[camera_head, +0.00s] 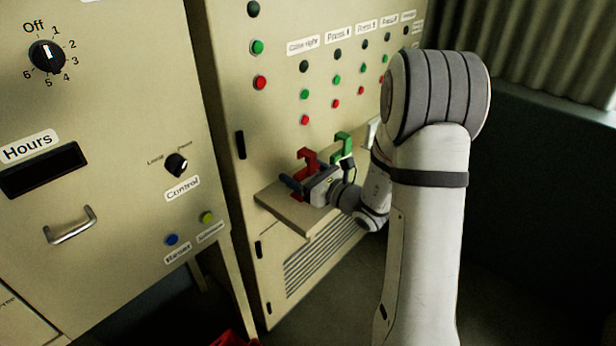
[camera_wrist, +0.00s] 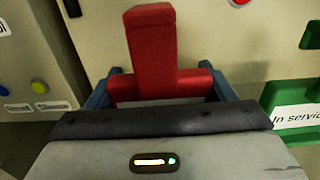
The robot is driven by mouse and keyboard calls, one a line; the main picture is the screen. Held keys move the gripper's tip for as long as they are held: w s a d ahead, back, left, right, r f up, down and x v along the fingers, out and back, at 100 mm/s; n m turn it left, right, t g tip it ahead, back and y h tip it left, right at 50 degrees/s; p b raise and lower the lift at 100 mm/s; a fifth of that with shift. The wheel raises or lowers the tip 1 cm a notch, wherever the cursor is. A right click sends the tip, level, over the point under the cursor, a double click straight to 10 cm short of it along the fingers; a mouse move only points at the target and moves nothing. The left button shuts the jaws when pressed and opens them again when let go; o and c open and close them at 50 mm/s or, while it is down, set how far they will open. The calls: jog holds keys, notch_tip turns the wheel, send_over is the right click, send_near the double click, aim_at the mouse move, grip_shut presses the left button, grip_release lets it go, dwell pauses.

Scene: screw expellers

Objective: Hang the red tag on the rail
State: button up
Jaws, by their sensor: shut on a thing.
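The red tag (camera_head: 306,160) shows in the head view, upright with a hooked top, at the small shelf on the cabinet front. My gripper (camera_head: 292,185) is shut on it. In the wrist view the red tag (camera_wrist: 152,50) stands between the blue fingers of my gripper (camera_wrist: 160,92), its lower bar between them. I cannot tell whether the tag touches the shelf. No rail can be made out clearly in either view.
A green tag (camera_head: 343,146) stands just right of the red one; in the wrist view its label reads "In servic". The beige shelf (camera_head: 312,226) juts from the cabinet (camera_head: 240,60), below rows of buttons. A control panel (camera_head: 110,110) stands at left.

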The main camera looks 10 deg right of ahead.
jog(key=shift+f, duration=0.7)
jog(key=shift+f, duration=0.15)
jog(key=o, duration=1.1)
